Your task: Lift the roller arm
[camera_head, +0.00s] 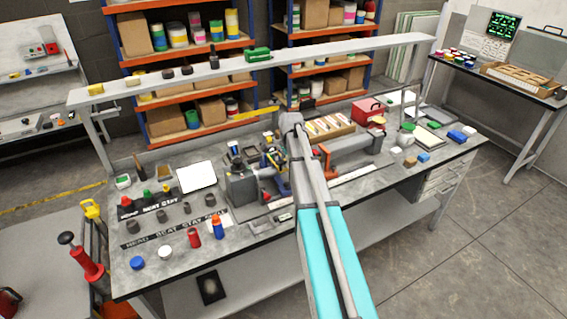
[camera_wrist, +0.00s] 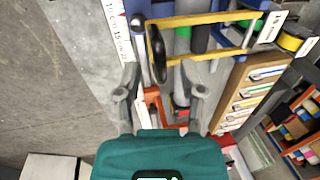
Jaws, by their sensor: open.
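My gripper (camera_wrist: 163,78) shows in the wrist view with its two grey fingers spread apart and nothing clearly held. In the head view my own arm hides it. I cannot tell for certain which part is the roller arm. Orange parts (camera_wrist: 153,97) show between and below the fingers in the wrist view.
A wooden tray (camera_wrist: 238,76) of coloured strips lies right of the fingers in the wrist view. A red box (camera_head: 368,112) stands behind the grey piece. A long raised shelf (camera_head: 310,56) spans the bench's back. Bottles and small parts crowd the bench's left half.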

